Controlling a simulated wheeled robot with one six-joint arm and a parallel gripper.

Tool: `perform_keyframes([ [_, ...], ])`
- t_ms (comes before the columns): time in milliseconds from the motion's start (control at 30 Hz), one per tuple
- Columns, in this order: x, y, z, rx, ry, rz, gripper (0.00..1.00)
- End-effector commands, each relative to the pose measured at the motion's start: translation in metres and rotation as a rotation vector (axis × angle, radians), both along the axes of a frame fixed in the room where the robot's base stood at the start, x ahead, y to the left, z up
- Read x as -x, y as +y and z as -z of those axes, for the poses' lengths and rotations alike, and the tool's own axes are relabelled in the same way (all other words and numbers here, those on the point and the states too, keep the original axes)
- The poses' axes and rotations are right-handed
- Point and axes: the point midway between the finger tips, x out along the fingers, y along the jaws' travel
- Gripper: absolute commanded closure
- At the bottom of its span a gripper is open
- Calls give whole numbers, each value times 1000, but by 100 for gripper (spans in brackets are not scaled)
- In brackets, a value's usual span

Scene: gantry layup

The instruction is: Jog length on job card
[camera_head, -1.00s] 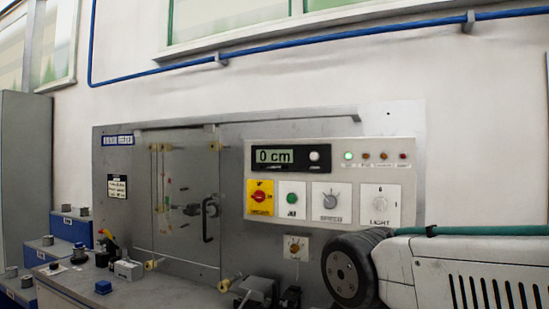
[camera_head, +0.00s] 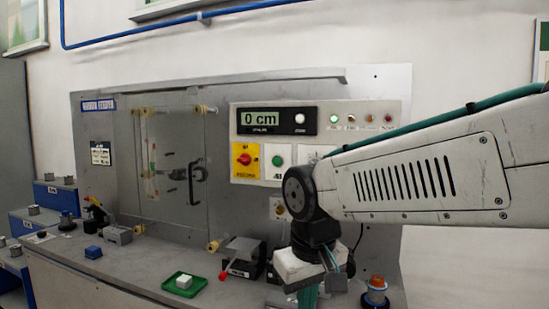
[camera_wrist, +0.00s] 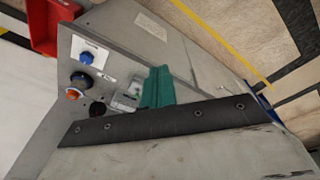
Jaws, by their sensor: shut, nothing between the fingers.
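The feeder panel shows a display (camera_head: 265,119) reading 0 cm, with a small white button (camera_head: 299,119) beside it. Below are a yellow plate with a red knob (camera_head: 244,159) and a white plate with a green button (camera_head: 277,160), its label too small to read surely.
My arm hides the panel's right-hand controls. A clear door (camera_head: 170,165) with a dark handle stands left of the buttons.

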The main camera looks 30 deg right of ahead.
Motion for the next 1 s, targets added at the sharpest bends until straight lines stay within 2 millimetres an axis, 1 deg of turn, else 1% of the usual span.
perform_keyframes([
  [33, -24, -8, -7, 14, -40, 25, 100],
  [67, -38, -13, -11, 21, -68, 42, 100],
  [100, -56, -19, -17, 30, -106, 62, 100],
  [167, -83, -28, -27, 44, -168, 91, 100],
  [200, -101, -34, -34, 50, -212, 111, 100],
  [267, -128, -43, -45, 61, -279, 139, 100],
  [300, -145, -48, -53, 65, -327, 158, 100],
  [367, -171, -57, -65, 71, -401, 183, 100],
  [400, -188, -62, -74, 72, -450, 201, 100],
  [467, -212, -70, -89, 74, -527, 223, 100],
  [500, -227, -74, -100, 70, -580, 237, 100],
  [567, -246, -78, -115, 66, -656, 253, 100],
  [600, -257, -80, -127, 59, -705, 262, 100],
  [700, -276, -81, -152, 42, -809, 277, 100],
  [800, -285, -81, -172, 22, -884, 289, 100],
  [900, -290, -80, -181, 1, -932, 302, 100],
  [1000, -291, -79, -183, -12, -946, 314, 100],
])
